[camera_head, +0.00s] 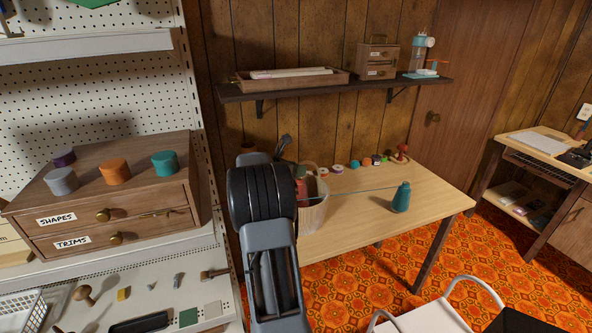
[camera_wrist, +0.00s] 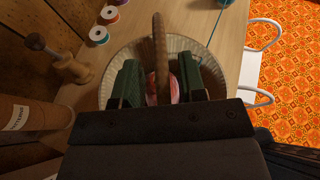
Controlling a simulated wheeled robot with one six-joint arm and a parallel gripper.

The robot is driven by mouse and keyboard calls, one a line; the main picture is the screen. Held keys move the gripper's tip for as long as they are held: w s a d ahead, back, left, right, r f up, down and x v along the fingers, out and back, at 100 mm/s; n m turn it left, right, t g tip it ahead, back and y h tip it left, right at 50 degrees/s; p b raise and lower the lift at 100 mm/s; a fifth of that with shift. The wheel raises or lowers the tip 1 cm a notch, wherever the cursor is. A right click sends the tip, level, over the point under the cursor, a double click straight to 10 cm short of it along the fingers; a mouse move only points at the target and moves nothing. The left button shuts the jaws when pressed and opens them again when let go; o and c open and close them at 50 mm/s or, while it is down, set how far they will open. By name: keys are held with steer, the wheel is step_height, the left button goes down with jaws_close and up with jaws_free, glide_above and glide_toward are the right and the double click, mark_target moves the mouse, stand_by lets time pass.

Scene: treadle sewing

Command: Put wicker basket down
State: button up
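The wicker basket (camera_head: 314,214) is pale and round, upright at the left end of the wooden table (camera_head: 350,203), partly hidden behind my arm. Its base appears to rest on the tabletop. In the wrist view its ribbed rim (camera_wrist: 218,62) circles below my gripper (camera_wrist: 159,82), and its brown arched handle (camera_wrist: 159,45) runs between the two green fingers. The fingers stand apart, with a visible gap beside the handle. Something pink lies inside the basket. In the head view my arm hides the fingertips.
A teal bottle (camera_head: 401,197) stands right of the basket. Several coloured spools (camera_head: 354,164) line the table's back. A wooden spindle (camera_wrist: 66,66) and a brown labelled cylinder (camera_wrist: 30,113) are close on the left in the wrist view. A drawer cabinet (camera_head: 110,205) is left of my arm. A wall shelf (camera_head: 330,90) hangs above.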

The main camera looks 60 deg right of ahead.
steer(key=shift+r, duration=0.1)
steer(key=shift+a+r, duration=0.1)
steer(key=v, duration=1.1)
steer(key=shift+w+a+b, duration=0.15)
steer(key=shift+a+b, duration=0.15)
steer(key=shift+a, duration=0.05)
steer(key=shift+r, duration=0.1)
